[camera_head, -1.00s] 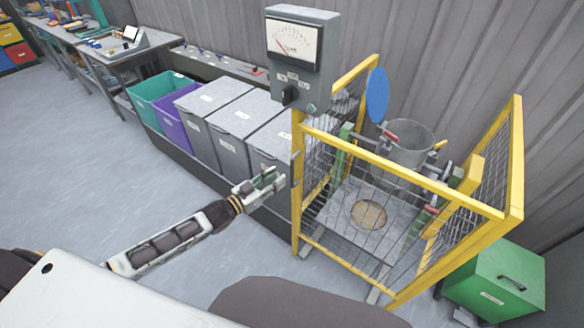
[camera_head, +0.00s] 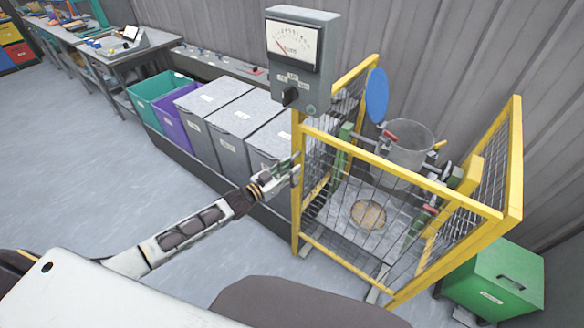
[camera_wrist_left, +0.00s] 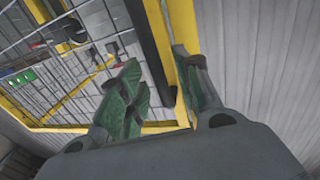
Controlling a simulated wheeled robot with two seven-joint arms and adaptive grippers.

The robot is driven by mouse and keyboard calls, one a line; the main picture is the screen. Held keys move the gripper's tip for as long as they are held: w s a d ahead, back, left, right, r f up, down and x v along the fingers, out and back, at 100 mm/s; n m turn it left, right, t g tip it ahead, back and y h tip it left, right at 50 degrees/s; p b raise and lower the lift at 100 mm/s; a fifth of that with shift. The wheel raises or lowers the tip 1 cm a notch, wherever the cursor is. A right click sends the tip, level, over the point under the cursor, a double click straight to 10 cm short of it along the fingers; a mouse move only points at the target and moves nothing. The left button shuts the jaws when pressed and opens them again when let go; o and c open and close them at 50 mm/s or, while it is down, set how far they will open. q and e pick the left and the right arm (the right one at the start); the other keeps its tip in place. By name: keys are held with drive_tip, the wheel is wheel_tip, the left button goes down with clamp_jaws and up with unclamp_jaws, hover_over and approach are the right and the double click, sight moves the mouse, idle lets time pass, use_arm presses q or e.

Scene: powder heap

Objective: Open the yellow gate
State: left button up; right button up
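The yellow gate (camera_head: 400,168) is the mesh-filled front panel of a yellow cage, and it looks shut against the left post. My left gripper (camera_head: 291,167) is at the gate's left edge, beside the post. In the left wrist view, the gripper (camera_wrist_left: 158,75) is open, with its green-grey fingers apart. A dark upright handle bar (camera_wrist_left: 154,50) shows between the fingers, in front of a yellow frame bar (camera_wrist_left: 182,40). I cannot tell whether the fingers touch it. My right gripper is not in view.
A grey meter box (camera_head: 300,60) stands above the cage's left post. Grey lidded bins (camera_head: 215,100) line the wall to the left. A drum (camera_head: 408,145) is inside the cage. A green box (camera_head: 495,280) sits at the right. Floor before the gate is partly clear.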

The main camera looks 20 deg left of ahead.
use_arm(q)
drive_tip(key=shift+w+d, duration=0.35)
drive_tip(key=shift+w, duration=0.15)
clamp_jaws()
